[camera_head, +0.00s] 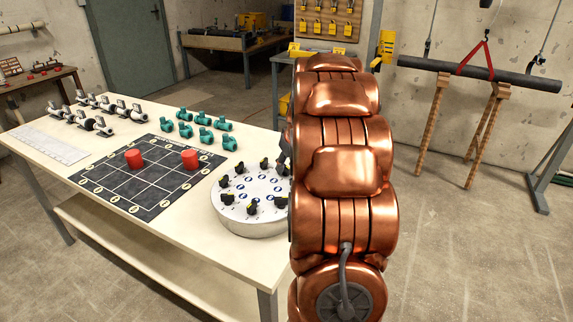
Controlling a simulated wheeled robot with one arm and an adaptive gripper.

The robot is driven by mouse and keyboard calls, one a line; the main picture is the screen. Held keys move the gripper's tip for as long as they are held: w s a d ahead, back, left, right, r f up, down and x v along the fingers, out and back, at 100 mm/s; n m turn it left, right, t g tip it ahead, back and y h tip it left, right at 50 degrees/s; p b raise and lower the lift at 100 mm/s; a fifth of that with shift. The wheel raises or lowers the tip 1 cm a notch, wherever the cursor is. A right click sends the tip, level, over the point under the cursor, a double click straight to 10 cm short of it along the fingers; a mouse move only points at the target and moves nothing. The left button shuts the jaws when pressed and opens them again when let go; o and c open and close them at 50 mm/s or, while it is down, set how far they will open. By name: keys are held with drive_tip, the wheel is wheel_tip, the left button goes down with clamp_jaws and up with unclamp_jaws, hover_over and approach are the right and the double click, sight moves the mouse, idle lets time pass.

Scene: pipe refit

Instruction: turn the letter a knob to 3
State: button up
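A round silver dial unit (248,228) stands on the near right end of the white table. Its pale top carries a ring of several black knobs, one of them a knob (252,207) near the front edge, with small blue round labels beside them. The letters and numbers are too small to read, so I cannot tell which knob is a or where it points. My copper arm covers the right edge of the unit. A dark part of my gripper (285,150) shows just left of the arm, above the unit's far right side. Its fingers are mostly hidden.
A black grid board (150,172) with two red cylinders (134,159) (190,159) lies left of the unit. Several green fittings (203,119) and grey metal valves (105,108) stand behind it. A white sheet (46,146) lies at the left. The table front is clear.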

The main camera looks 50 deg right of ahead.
drive_tip(key=shift+f, duration=0.1)
drive_tip(key=shift+c, duration=0.2)
clamp_jaws()
drive_tip(key=shift+a, duration=0.2)
drive_tip(key=shift+d, duration=0.15)
drive_tip(key=shift+m, duration=0.3)
drive_tip(key=m+h+p, duration=0.1)
drive_tip(key=m, duration=0.1)
drive_tip(key=m+g+h+p, duration=0.1)
drive_tip(key=m, duration=0.2)
drive_tip(key=shift+m, duration=0.3)
drive_tip(key=m+g, duration=0.1)
drive_tip(key=m, duration=0.1)
drive_tip(key=m+h, duration=0.1)
drive_tip(key=m, duration=0.2)
drive_tip(key=shift+w+m+g+p, duration=0.15)
drive_tip(key=shift+m+g+p, duration=0.15)
drive_tip(key=shift+g+p, duration=0.1)
